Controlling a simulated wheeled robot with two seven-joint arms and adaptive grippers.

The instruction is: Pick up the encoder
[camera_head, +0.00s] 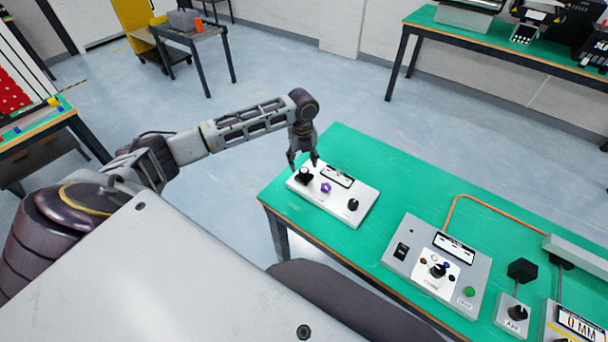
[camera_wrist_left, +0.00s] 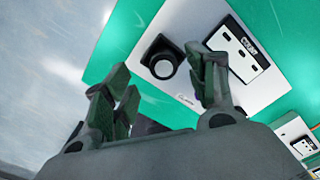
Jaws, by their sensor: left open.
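A white panel (camera_head: 333,207) lies on the green table's left end. On it stand a black round part (camera_head: 305,175), a small purple part (camera_head: 326,187) and a black knob (camera_head: 353,204). The black round part looks most like the encoder, but no readable label confirms this. It also shows in the left wrist view (camera_wrist_left: 160,58), beyond and between the fingers. My left gripper (camera_head: 303,162) is open above the panel's left end, its fingers pointing down around the black part's position. Contact is not visible. It also shows in the left wrist view (camera_wrist_left: 158,80). My right gripper is not in view.
More control boxes stand at the right edge. The table behind the panel is clear.

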